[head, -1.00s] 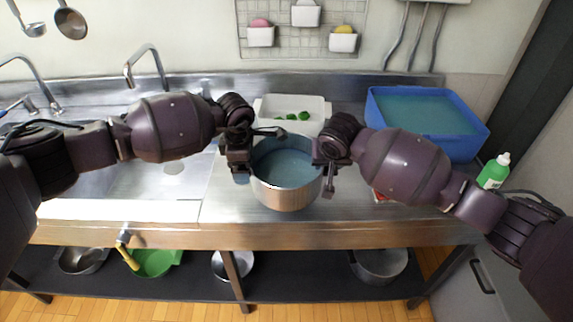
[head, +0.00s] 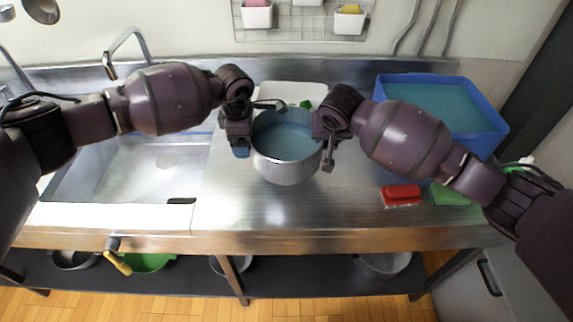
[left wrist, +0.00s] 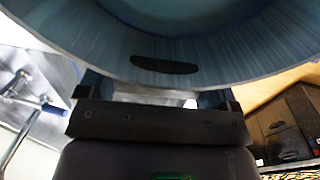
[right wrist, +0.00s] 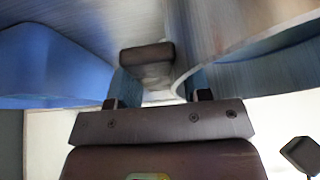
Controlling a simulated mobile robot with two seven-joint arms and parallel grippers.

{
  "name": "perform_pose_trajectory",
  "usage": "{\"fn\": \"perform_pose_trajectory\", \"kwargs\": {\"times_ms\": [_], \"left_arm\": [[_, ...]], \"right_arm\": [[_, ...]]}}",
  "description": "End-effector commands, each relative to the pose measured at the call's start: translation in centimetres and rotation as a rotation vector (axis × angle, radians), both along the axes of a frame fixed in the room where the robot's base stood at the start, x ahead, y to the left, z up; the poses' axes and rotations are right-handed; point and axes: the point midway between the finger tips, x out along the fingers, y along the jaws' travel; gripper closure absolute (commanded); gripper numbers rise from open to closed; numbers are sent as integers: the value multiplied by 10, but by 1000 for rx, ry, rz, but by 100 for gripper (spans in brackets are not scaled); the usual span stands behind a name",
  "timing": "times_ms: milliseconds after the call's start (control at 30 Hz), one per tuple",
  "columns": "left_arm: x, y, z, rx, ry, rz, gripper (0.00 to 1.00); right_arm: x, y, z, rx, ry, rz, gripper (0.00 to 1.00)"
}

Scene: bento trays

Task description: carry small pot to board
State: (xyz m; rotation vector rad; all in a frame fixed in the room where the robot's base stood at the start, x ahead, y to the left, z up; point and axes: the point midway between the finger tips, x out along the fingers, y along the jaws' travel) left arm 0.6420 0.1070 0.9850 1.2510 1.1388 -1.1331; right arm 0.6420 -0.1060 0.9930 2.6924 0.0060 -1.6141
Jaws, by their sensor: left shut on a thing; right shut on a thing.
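The small pot (head: 287,165) is silver with a bluish inside and is held upright between my two grippers in the head view, over the steel counter. My left gripper (head: 240,145) is shut on its left side and my right gripper (head: 328,150) on its right side. The pot wall (left wrist: 220,55) fills the top of the left wrist view. In the right wrist view, a handle (right wrist: 147,56) and the pot's side (right wrist: 225,30) show between the fingers.
A blue basin (head: 490,140) stands at the back right. A red item (head: 401,193) and a green item (head: 447,195) lie at the right front. The sink (head: 120,180) is at left. Counter in front of the pot is clear.

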Motion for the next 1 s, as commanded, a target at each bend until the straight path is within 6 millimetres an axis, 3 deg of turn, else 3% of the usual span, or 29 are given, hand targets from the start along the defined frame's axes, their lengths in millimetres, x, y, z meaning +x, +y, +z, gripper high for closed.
{"fn": "perform_pose_trajectory", "kwargs": {"times_ms": [467, 1000], "left_arm": [[1, 0, 1, 0, -1, 0, 44], [0, 0, -18, 0, -1, 0, 44]], "right_arm": [[1, 0, 1, 0, -4, -1, 84], [1, 0, -17, 2, -3, -1, 84]]}}
